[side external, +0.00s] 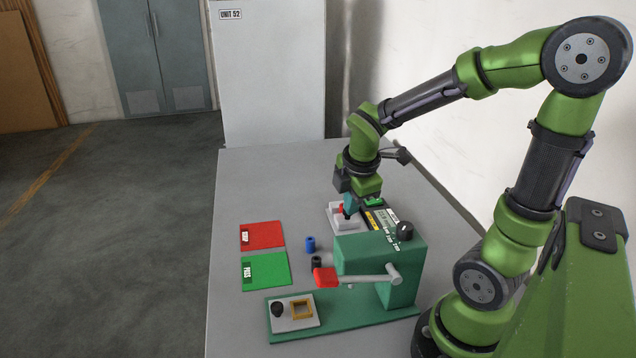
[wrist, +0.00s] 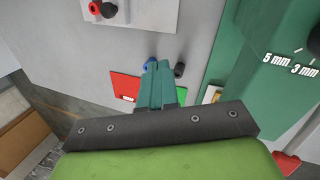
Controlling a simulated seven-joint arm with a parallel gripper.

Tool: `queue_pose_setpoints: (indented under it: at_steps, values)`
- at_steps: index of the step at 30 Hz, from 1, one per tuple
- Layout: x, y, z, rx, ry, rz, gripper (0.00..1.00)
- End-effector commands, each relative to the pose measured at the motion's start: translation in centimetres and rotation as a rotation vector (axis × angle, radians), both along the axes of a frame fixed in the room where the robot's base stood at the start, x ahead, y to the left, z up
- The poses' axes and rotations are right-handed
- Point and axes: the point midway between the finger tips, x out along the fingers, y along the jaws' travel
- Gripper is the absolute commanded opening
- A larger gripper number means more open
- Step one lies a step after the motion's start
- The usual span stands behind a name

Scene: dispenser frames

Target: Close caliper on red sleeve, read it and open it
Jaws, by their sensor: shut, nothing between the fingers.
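My gripper (side external: 349,212) points down over a pale grey block fixture (side external: 347,224) at the back of the table. Its teal fingers (wrist: 158,68) are together and hold nothing. A small red part, probably the red sleeve (side external: 341,208), shows at the fixture, partly hidden by my fingers. In the wrist view a red round piece (wrist: 95,8) sits beside a dark knob-like piece (wrist: 109,11) on the pale fixture (wrist: 150,14), apart from my fingertips. I cannot make out the caliper jaws or a reading.
A green housing (side external: 375,262) with a black knob (side external: 404,231) and red-ended lever (side external: 326,277) stands in front. A blue sleeve (side external: 310,244) and black sleeve (side external: 316,263) stand left of it, near red (side external: 265,234) and green (side external: 270,270) mats. The table's left side is clear.

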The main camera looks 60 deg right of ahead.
Motion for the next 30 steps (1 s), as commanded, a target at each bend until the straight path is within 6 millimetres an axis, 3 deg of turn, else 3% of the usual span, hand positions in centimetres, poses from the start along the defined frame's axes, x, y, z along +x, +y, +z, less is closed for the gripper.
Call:
queue_pose_setpoints:
  at_steps: [6, 12, 20, 30]
  values:
    - [1.1, -2.5, -1.0, -0.199, 0.200, 0.612, 0.00]
    - [1.6, -3.1, -0.5, -0.301, 0.287, 0.939, 0.00]
    - [1.8, -3.6, -1.9, -0.309, 0.310, 1.004, 0.00]
    - [3.0, -5.7, -8.4, -0.305, 0.310, 1.004, 0.00]
